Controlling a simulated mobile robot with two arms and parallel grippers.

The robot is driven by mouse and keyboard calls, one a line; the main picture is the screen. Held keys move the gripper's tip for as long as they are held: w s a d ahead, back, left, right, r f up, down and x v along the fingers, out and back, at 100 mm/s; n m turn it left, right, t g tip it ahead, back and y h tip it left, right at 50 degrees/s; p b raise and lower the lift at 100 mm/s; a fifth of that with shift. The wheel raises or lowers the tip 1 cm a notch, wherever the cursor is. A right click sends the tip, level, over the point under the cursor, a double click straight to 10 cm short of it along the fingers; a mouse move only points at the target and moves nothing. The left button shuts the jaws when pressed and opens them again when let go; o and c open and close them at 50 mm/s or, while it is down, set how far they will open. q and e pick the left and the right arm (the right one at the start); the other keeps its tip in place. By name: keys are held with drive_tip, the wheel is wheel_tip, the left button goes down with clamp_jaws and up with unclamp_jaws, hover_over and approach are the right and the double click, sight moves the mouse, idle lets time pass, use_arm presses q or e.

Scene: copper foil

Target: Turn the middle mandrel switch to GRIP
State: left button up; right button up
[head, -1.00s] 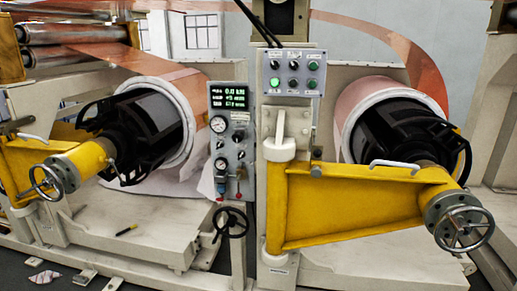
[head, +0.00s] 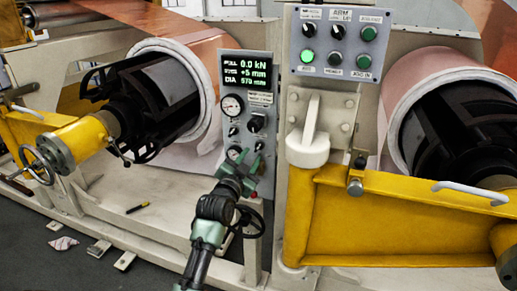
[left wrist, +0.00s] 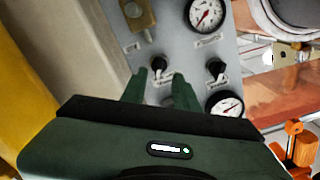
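The grey control panel (head: 246,100) stands between the two copper rolls, with a lit display, gauges and black switches. My left gripper (head: 242,160) is in front of its lower part, fingers pointing up at it, and hides some of it. In the left wrist view, the open green fingers (left wrist: 160,78) straddle the line to a small black switch (left wrist: 158,63) with a white label below. I cannot tell whether they touch it. A second black switch (left wrist: 216,68) lies to the right. The labels are too small to read, so which is the mandrel switch is unclear. My right gripper is not in view.
A button box (head: 336,48) is above right of the panel. A yellow swing arm (head: 395,222) juts out at right, another yellow arm (head: 80,142) at left. A black handwheel (head: 248,221) is close beside my left arm. Gauges (left wrist: 225,104) flank the switches.

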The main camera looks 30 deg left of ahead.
sight(257, 150)
use_arm(q)
drive_tip(key=x, duration=0.4)
drive_tip(key=shift+f, duration=0.1)
drive_tip(key=shift+w, duration=0.35)
drive_tip(key=shift+w+a, duration=0.1)
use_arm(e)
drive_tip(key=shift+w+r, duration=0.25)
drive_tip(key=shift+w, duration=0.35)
use_arm(q)
drive_tip(key=shift+c, duration=0.3)
clamp_jaws()
